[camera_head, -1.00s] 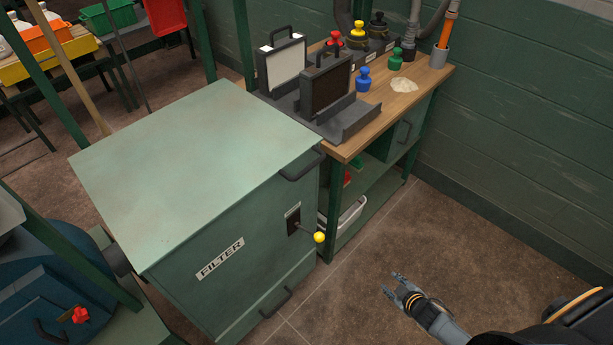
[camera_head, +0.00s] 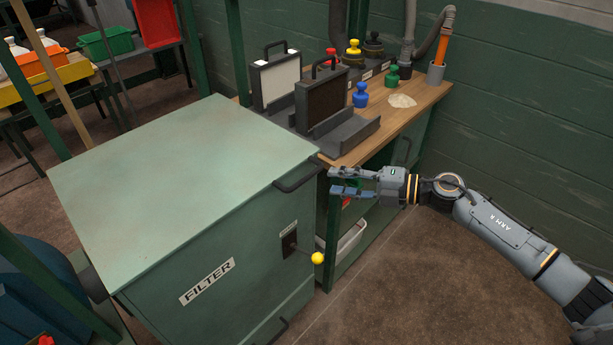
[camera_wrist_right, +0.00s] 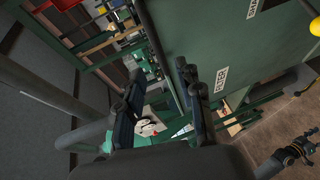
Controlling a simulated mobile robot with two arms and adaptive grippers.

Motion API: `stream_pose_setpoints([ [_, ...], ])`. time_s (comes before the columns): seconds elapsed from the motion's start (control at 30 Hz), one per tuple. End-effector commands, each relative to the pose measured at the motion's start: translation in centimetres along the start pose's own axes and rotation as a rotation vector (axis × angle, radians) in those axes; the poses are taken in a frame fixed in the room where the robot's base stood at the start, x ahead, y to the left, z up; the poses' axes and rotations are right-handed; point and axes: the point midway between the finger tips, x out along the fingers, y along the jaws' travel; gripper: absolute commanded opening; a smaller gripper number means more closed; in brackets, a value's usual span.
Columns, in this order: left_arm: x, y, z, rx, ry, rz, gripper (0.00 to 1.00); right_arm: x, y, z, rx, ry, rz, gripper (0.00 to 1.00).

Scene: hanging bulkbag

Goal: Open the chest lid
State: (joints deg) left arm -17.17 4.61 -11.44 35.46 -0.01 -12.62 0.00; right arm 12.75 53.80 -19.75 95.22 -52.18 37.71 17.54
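The chest is a green metal box labelled FILTER (camera_head: 207,281) with a flat pale green lid (camera_head: 185,175), which lies shut. A dark bar handle (camera_head: 298,178) sits at the lid's right corner. A lever with a yellow knob (camera_head: 317,258) sticks out of the chest's side below it. My right gripper (camera_head: 336,181) is open and empty, its fingers pointing left at the handle, a short gap to its right. In the right wrist view, its two dark fingers (camera_wrist_right: 163,108) are apart, with the chest side (camera_wrist_right: 210,35) beyond. My left gripper does not show in the head view.
A green post stands beside the chest's right side. Open floor (camera_head: 420,280) lies at the lower right.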

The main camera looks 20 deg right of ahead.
Motion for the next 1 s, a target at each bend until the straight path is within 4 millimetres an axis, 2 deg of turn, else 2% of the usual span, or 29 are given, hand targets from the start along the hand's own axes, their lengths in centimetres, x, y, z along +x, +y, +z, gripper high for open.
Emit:
stream_pose_setpoints([
  [0.03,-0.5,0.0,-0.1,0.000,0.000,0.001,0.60,1.2,0.5,0.0,0.001,0.002,0.006,0.36],
  [0.2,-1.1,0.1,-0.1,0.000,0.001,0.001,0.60,4.8,0.4,0.0,0.001,0.000,0.005,0.36],
  [0.4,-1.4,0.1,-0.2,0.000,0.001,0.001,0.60,7.6,0.2,0.1,0.002,-0.001,0.003,0.36],
  [0.6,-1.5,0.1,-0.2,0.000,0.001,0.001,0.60,8.6,0.1,0.1,0.000,-0.002,0.001,0.36],
  [0.83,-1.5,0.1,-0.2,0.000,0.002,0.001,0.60,8.6,0.0,0.1,0.001,-0.002,0.001,0.36],
  [0.87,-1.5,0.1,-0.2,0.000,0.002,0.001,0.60,8.6,0.0,0.1,0.001,-0.002,0.001,0.34],
  [1.0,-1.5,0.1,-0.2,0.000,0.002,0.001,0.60,8.6,0.0,0.1,0.001,-0.002,0.001,0.05],
])
